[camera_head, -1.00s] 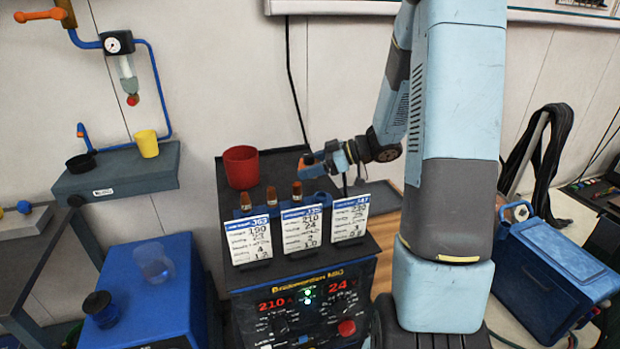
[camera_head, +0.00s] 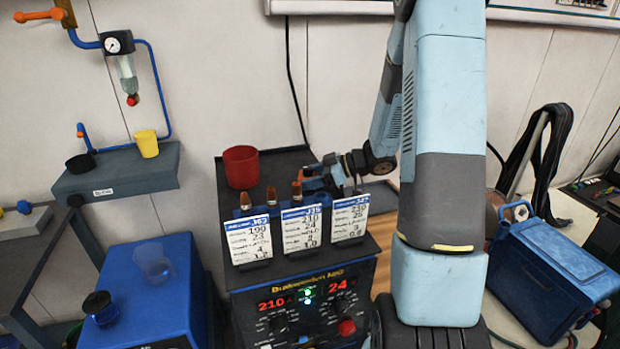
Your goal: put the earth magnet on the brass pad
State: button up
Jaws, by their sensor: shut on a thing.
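My gripper (camera_head: 318,175) is at the end of my arm, just behind the upright cards and beside the rightmost of three small copper-brown tips (camera_head: 296,188). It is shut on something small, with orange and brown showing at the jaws. The piece is tiny and partly hidden, so I cannot tell for sure whether it is the earth magnet. I cannot pick out the brass pad for certain; my arm and the cards hide part of the surface behind them.
A red cup (camera_head: 241,167) stands on the dark welder top, left of my gripper. Three cards (camera_head: 297,231) stand along its front. A blue box (camera_head: 155,295) with a clear cup is at left, and a blue toolbox (camera_head: 550,265) at right. A yellow cup (camera_head: 146,144) sits on a shelf.

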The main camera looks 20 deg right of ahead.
jog(key=o, duration=1.6)
jog(key=shift+r, duration=0.1)
